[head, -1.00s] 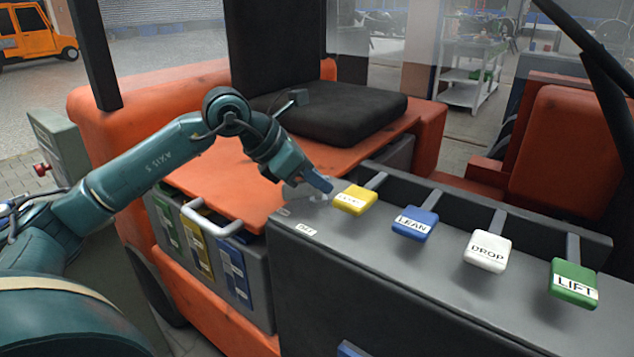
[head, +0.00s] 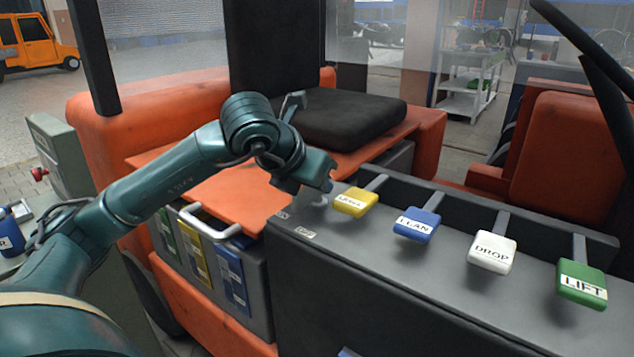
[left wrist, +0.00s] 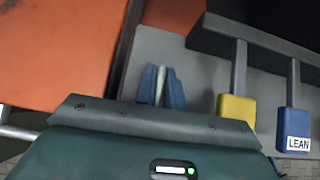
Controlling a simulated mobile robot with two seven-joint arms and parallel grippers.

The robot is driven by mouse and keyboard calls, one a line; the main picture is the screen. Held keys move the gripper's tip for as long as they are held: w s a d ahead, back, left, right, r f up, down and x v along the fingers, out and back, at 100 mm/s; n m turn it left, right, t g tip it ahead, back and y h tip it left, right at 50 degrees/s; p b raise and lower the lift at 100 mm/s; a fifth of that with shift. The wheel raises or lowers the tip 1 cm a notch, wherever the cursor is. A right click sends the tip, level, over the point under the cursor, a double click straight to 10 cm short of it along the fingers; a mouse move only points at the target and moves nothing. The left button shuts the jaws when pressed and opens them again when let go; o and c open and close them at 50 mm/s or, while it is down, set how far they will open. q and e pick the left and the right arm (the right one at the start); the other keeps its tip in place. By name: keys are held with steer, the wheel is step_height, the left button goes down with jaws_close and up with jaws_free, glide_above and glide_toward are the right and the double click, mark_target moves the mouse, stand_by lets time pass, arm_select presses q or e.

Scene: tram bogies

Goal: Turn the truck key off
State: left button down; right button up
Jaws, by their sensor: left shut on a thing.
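My left gripper (head: 326,186) is at the near-left end of the grey truck console (head: 400,290). In the left wrist view its two blue fingers (left wrist: 161,87) are closed on a thin pale piece, the key (left wrist: 160,84), standing up between them. In the head view the key is mostly hidden by the hand. A pale round spot (head: 318,201) shows just under the fingers. A small white label (head: 304,233) lies on the console nearby, its text too small to read surely. My right gripper is not in view.
A yellow lever (head: 355,201) stands close right of my left gripper. Blue LEAN (head: 416,225), white DROP (head: 491,252) and green LIFT (head: 582,284) levers follow to the right. The black seat (head: 345,118) is behind. A silver handle (head: 208,222) lies below my forearm.

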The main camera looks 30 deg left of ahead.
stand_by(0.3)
arm_select(q)
steer(key=c, duration=1.5)
jaws_free()
steer(key=p+v, duration=0.1)
steer(key=v, duration=1.2)
steer(key=shift+s+r, duration=0.1)
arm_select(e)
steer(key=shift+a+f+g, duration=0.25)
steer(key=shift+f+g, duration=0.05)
